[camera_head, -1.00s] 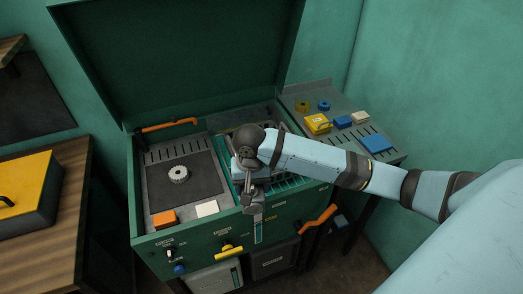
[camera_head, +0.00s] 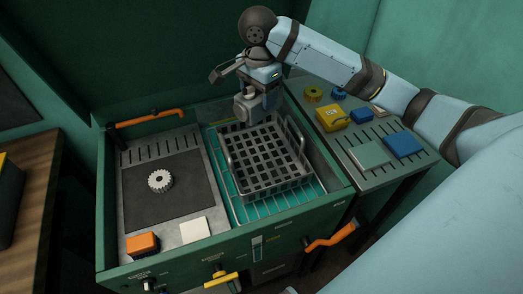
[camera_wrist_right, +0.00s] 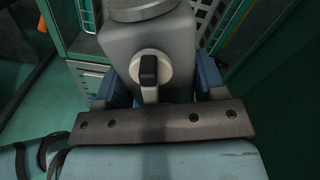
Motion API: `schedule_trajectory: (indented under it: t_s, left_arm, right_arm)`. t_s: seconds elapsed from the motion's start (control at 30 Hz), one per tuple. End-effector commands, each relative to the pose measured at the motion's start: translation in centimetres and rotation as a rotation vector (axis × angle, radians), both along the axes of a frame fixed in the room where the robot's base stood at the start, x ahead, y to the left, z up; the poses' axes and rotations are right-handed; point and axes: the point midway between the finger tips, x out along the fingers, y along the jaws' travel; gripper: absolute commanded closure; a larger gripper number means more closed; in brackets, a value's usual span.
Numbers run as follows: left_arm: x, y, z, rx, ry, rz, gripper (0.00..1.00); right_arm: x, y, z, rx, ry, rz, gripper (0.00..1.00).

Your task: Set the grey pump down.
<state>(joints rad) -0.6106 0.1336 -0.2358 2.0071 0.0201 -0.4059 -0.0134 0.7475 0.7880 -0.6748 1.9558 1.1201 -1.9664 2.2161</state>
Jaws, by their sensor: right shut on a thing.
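The grey pump (camera_head: 247,108) hangs below my right gripper (camera_head: 261,88), at the back edge of the dark mesh basket (camera_head: 268,178) in the head view. Whether it touches the basket or the surface beneath it I cannot tell. In the right wrist view, the pump (camera_wrist_right: 122,48) is a grey block with a round top and a black-and-white knob. The blue finger pads of my right gripper (camera_wrist_right: 158,82) are shut on its two sides. My left gripper is not in view.
The basket stands on a wire rack (camera_head: 262,212) in the green cabinet's right bay. A dark mat (camera_head: 160,205) with a gear (camera_head: 160,181) lies to the left. A side shelf (camera_head: 340,147) holds yellow and blue items and a pale green block (camera_head: 369,154). The raised lid stands behind.

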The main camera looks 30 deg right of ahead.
Motion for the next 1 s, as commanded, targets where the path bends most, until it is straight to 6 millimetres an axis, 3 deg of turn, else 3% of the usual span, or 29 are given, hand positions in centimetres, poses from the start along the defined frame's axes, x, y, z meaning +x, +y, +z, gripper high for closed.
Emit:
schedule_trajectory:
  t_s: [0.17,0.7,1.0]
  left_arm:
    - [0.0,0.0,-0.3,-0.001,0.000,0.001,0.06]
    - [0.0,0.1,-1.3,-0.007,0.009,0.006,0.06]
    - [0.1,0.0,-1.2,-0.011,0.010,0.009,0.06]
  right_arm:
    - [0.0,-0.1,-1.3,0.000,0.001,-0.020,0.94]
    - [0.0,-0.1,-13.2,-0.001,-0.001,-0.018,0.94]
    - [0.0,-0.1,-15.5,-0.001,-0.003,-0.018,0.94]
